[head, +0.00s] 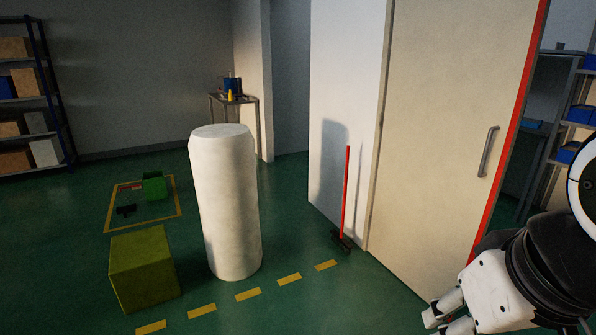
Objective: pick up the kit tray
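I cannot make out a kit tray for certain in the head view. A small far table (246,99) against the back wall bears a dark blue object (232,84) and a small yellow one (230,96), too small to identify. My gripper (445,322) is at the lower right, well apart from these things, in front of the door. Its two white fingers point down and left, partly cut off by the frame edge. Nothing shows between them, but how far apart they are is unclear.
A tall white cylinder (226,205) and an olive box (145,270) stand on the green floor. A yellow-outlined patch (108,214) holds a green block (154,187). A red-handled broom (345,195) leans by a closed door (440,140). Shelves (25,100) stand left, others (560,130) right.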

